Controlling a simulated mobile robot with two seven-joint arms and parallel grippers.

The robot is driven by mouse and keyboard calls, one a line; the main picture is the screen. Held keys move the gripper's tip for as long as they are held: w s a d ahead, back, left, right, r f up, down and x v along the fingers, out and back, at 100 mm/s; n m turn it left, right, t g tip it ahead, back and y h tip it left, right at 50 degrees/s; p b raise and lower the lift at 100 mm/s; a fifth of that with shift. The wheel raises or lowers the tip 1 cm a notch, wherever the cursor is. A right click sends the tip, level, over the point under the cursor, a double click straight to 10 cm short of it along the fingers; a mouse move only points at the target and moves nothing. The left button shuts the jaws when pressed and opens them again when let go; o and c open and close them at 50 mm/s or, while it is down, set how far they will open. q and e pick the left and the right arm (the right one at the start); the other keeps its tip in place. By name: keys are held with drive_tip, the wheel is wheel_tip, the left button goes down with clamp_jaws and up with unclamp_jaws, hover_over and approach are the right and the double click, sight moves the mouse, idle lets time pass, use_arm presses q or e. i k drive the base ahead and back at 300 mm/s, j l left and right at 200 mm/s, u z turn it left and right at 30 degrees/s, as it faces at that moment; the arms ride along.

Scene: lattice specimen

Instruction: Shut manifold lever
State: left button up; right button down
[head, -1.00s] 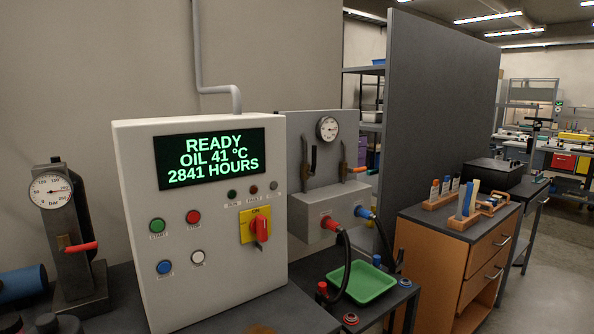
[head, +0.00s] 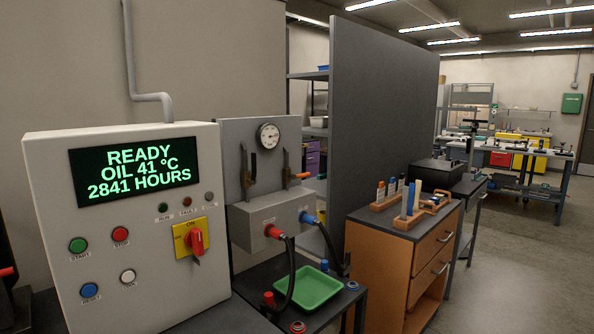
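The manifold (head: 265,215) is a grey block with a back plate behind a small dark table, right of the control cabinet. Two levers rise above it. A red-ended hose and a blue-ended hose plug into the block's front. I cannot tell from the picture which lever position is open or shut. Neither of my grippers is in view.
The control cabinet (head: 140,265) fills the left, its screen reading READY. A green tray (head: 306,288) lies on the table below the manifold. A wooden drawer cabinet (head: 388,268) stands to the right, before a dark partition (head: 378,110). Open floor (head: 530,260) lies at far right.

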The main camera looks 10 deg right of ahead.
sight(254, 181)
drive_tip(key=i+l, duration=0.15)
drive_tip(key=l, duration=0.2)
drive_tip(key=i+l, duration=0.1)
drive_tip(key=l, duration=0.3)
drive_tip(key=i+l, duration=0.15)
drive_tip(key=l, duration=0.2)
drive_tip(key=i+l, duration=0.1)
drive_tip(key=l, duration=0.25)
